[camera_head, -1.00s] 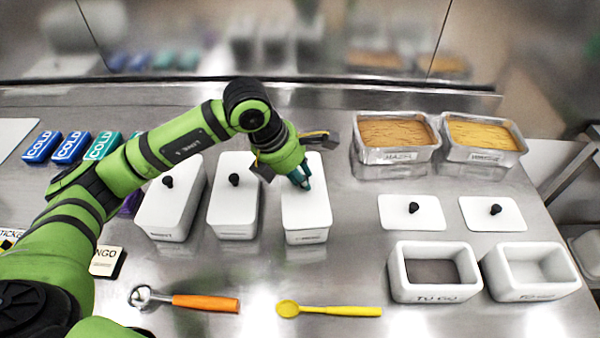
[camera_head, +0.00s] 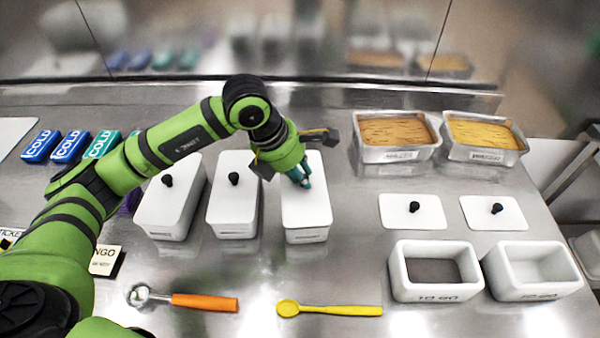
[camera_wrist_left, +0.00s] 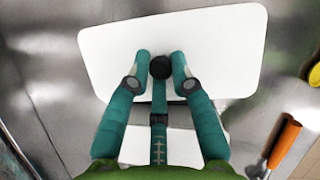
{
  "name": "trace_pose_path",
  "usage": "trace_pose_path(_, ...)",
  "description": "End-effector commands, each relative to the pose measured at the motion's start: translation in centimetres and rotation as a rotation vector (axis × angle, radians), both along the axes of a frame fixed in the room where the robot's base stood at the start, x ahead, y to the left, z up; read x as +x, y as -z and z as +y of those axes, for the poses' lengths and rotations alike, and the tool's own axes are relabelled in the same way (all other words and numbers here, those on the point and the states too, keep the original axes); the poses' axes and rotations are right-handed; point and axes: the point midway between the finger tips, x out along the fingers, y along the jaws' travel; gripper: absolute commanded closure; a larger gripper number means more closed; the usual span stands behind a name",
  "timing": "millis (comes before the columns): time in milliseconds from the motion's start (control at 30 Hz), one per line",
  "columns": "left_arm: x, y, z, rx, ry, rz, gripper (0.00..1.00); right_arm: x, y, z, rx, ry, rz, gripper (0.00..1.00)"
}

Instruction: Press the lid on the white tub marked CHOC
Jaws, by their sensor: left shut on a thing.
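The third white tub from the left (camera_head: 306,237) stands mid-counter with a white lid (camera_head: 307,212) over it. Its front label is too small to read, so I cannot confirm CHOC. My left gripper (camera_head: 303,182) is over this lid, pointing down. In the left wrist view, the teal fingers of my left gripper (camera_wrist_left: 160,68) are closed around the black knob (camera_wrist_left: 160,66) of the white lid (camera_wrist_left: 215,50). The lid lies over the tub's top; I cannot tell whether it is fully seated. My right gripper is out of view.
Two lidded white tubs (camera_head: 235,222) (camera_head: 165,228) stand close on the left. Metal pans (camera_head: 398,155) (camera_head: 485,155) and two loose lids (camera_head: 411,220) (camera_head: 492,222) lie right, behind open tubs (camera_head: 437,290) (camera_head: 534,288). An orange-handled scoop (camera_head: 205,302) and yellow spoon (camera_head: 335,311) lie in front.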

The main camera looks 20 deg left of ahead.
Motion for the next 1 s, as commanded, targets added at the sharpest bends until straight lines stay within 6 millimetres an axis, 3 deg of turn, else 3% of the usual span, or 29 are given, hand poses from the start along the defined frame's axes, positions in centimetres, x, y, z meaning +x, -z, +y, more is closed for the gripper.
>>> trace_pose_path(1000,-0.01,-0.01,-0.02,-0.001,0.000,0.000,1.00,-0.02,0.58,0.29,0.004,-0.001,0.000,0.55)
